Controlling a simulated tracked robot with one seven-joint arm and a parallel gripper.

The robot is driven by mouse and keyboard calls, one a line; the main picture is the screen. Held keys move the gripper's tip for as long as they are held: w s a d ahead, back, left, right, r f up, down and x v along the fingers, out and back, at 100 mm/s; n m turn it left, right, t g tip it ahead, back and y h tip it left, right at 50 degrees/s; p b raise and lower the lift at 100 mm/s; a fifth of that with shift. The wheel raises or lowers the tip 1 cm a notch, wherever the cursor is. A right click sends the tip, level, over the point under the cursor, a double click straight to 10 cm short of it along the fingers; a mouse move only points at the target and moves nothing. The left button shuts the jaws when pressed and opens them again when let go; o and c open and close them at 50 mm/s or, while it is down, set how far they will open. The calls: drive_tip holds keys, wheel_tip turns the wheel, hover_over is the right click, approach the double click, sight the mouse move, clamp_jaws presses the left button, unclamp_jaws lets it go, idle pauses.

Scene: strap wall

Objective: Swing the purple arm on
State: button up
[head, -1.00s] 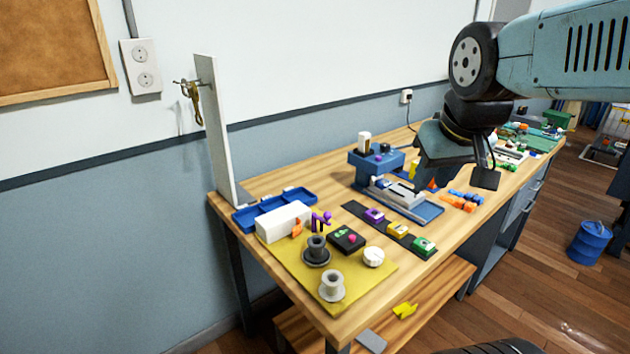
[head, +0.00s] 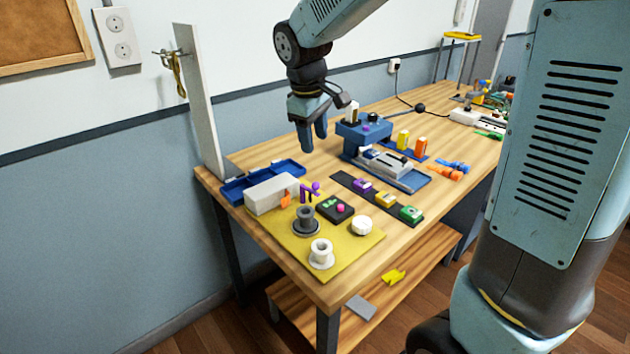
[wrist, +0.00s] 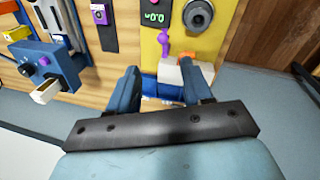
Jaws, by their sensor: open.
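A small purple arm (head: 309,190) with a rounded end stands at the right end of a white block (head: 268,196), beside an orange piece (head: 286,199). In the wrist view the purple arm (wrist: 163,42) lies just beyond the fingertips, with the white block (wrist: 171,72) and the orange piece (wrist: 187,62) near it. My gripper (head: 312,138) is open and empty, pointing down above the back of the bench, left of the blue machine (head: 362,138). It also shows in the wrist view (wrist: 160,78). It is apart from the purple arm.
A yellow mat (head: 345,254) holds a dark spool (head: 305,219), a white spool (head: 321,253), a white knob (head: 362,226) and a black box (head: 334,209). A blue tray (head: 262,180) lies behind. An upright white panel (head: 199,100) with hanging keys (head: 178,76) stands left.

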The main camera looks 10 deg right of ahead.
sight(315, 183)
drive_tip(key=w+f, duration=0.1)
drive_tip(key=f, duration=0.3)
drive_tip(key=w+f, duration=0.1)
drive_tip(key=f, duration=0.9)
drive_tip(key=shift+w+d+f, duration=0.15)
drive_tip(key=shift+w+d, duration=0.15)
drive_tip(key=shift+w, duration=0.1)
drive_tip(key=shift+c, duration=0.5)
clamp_jaws()
